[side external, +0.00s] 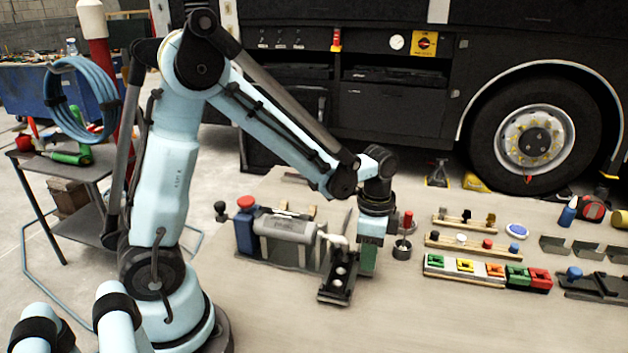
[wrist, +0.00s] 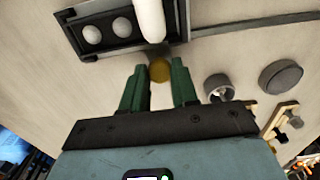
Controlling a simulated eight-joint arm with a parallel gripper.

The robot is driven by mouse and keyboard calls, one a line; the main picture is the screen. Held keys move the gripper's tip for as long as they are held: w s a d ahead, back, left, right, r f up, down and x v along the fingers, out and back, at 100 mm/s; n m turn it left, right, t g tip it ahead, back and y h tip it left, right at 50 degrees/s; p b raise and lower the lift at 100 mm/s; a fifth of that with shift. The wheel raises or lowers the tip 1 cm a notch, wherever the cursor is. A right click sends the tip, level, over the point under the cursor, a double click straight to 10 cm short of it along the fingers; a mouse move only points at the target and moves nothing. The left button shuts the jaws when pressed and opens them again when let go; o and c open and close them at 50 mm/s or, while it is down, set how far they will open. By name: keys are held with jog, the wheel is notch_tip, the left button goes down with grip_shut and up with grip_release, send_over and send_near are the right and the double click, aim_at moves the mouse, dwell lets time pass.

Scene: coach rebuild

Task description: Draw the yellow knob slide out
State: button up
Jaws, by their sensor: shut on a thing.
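The yellow knob (wrist: 160,71) shows in the wrist view between the two green fingers of my gripper (wrist: 159,80), near their tips. My gripper is shut on it. A pale rounded bar (wrist: 150,20) lies just beyond the knob; whether they are joined I cannot tell. In the side view my gripper (side external: 368,262) points down at the right end of a grey cylindrical unit (side external: 285,226), low over the table. The knob is hidden there.
A black tray with white balls (side external: 336,290) lies close to my gripper on the near side; it also shows in the wrist view (wrist: 68,16). A red-topped pin in a round base (side external: 402,250) stands just right. Coloured blocks (side external: 465,267) lie farther right. The front table is clear.

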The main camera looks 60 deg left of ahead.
jog(key=shift+w+a, duration=0.1)
grip_shut()
jog(key=w+a, duration=1.2)
jog(key=shift+w+a, duration=0.35)
jog(key=o, duration=1)
grip_release()
jog(key=shift+d+r, duration=0.1)
notch_tip(320, 180, up, 12)
jog(key=shift+s, duration=0.1)
